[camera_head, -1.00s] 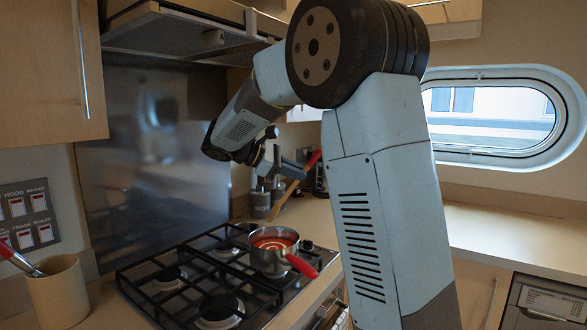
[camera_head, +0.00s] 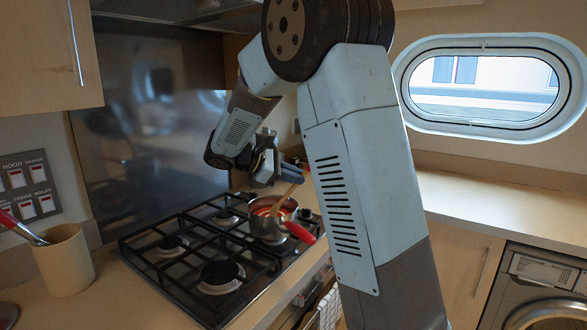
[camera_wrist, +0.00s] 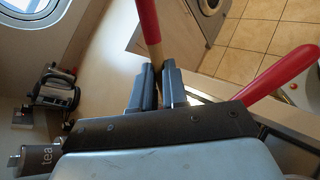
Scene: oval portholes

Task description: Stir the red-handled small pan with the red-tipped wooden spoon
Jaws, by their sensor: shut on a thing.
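The red-handled small pan (camera_head: 268,228) sits on the hob's right rear burner in the head view, with red contents inside. Its red handle (camera_head: 298,232) points front right and also shows at the right of the wrist view (camera_wrist: 280,76). My gripper (camera_head: 277,178) is just above the pan, shut on the red-tipped wooden spoon (camera_head: 288,191). The spoon is tilted, its lower end reaching down into the pan's opening; whether it touches the contents I cannot tell. In the wrist view the fingers (camera_wrist: 158,88) clasp the spoon's wooden shaft, with its red end (camera_wrist: 147,18) beyond.
The gas hob (camera_head: 210,255) has black grates, otherwise bare. A beige crock (camera_head: 65,260) with a red-handled utensil stands at left. A kettle (camera_wrist: 55,92) and a "tea" canister (camera_wrist: 38,158) are on the counter. The right worktop (camera_head: 480,210) is clear.

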